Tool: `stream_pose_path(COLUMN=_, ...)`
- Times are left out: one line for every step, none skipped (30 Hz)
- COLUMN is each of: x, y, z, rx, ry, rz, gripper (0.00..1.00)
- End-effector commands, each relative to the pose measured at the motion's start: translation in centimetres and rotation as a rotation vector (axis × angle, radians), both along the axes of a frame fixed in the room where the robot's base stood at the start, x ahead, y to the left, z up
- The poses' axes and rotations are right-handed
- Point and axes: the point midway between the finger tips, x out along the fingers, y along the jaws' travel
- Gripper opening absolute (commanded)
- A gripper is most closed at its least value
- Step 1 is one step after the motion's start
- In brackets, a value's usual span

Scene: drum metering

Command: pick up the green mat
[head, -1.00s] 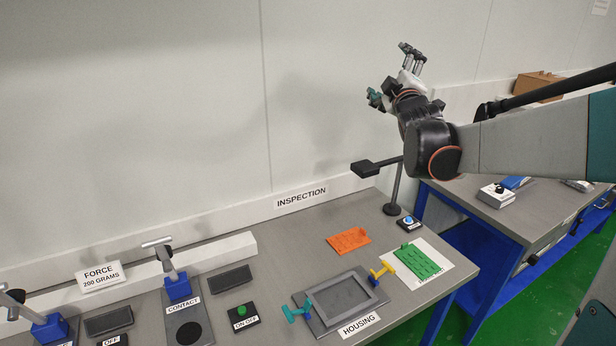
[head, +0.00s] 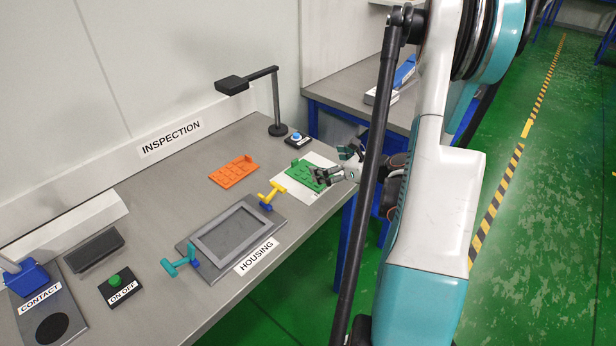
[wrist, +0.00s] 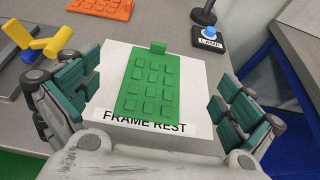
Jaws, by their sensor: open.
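The green mat (head: 301,172) is a flat keypad-like piece with raised buttons and a small upright tab at its far end. It lies on a white sheet (head: 285,195) near the right end of the bench. In the wrist view the green mat (wrist: 150,84) lies between my fingers, on the sheet labelled FRAME REST (wrist: 108,110). My gripper (head: 335,164) is open and empty at the near right side of the mat; its fingers (wrist: 158,95) show at both sides of the wrist view. In the head view my gripper hides part of the mat.
An orange mat (head: 233,171) lies to the left. The HOUSING frame (head: 230,236) with yellow and teal clamps is nearer. A lamp (head: 278,130) and its blue button (head: 296,137) stand behind the mat. The bench edge is close on the right.

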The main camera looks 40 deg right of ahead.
Motion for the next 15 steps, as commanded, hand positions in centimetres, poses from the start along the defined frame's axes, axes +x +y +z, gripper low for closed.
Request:
stream_pose_path(x=0.4, y=0.1, z=-0.5, rx=-0.003, ry=0.006, rz=0.003, gripper=1.00)
stream_pose_path(x=0.7, y=0.1, z=-0.8, rx=-0.005, ry=0.007, rz=0.004, gripper=1.00)
stream_pose_path(x=1.4, y=0.2, z=-1.0, rx=-0.005, ry=0.007, rz=0.005, gripper=1.00)
stream_pose_path(x=1.9, y=0.3, z=-1.2, rx=-0.005, ry=0.007, rz=0.006, gripper=1.00)
stream_pose_path(x=2.5, y=0.3, z=-1.5, rx=-0.004, ry=0.007, rz=0.006, gripper=1.00)
stream_pose_path(x=3.2, y=0.4, z=-1.8, rx=-0.004, ry=0.006, rz=0.006, gripper=1.00)
stream_pose_path(x=3.8, y=0.4, z=-2.0, rx=-0.004, ry=0.006, rz=0.006, gripper=1.00)
stream_pose_path(x=4.3, y=0.4, z=-2.2, rx=-0.004, ry=0.006, rz=0.006, gripper=1.00)
stream_pose_path(x=5.0, y=0.5, z=-2.5, rx=-0.003, ry=0.005, rz=0.004, gripper=1.00)
stream_pose_path(x=5.4, y=0.5, z=-2.7, rx=-0.003, ry=0.005, rz=0.004, gripper=1.00)
stream_pose_path(x=5.9, y=0.5, z=-2.8, rx=-0.002, ry=0.005, rz=0.004, gripper=1.00)
stream_pose_path(x=6.4, y=0.6, z=-3.0, rx=-0.002, ry=0.004, rz=0.003, gripper=1.00)
stream_pose_path(x=6.7, y=0.6, z=-3.1, rx=-0.002, ry=0.004, rz=0.003, gripper=1.00)
stream_pose_path(x=6.9, y=0.6, z=-3.2, rx=-0.002, ry=0.004, rz=0.003, gripper=1.00)
stream_pose_path(x=7.2, y=0.6, z=-3.3, rx=-0.003, ry=0.004, rz=0.002, gripper=1.00)
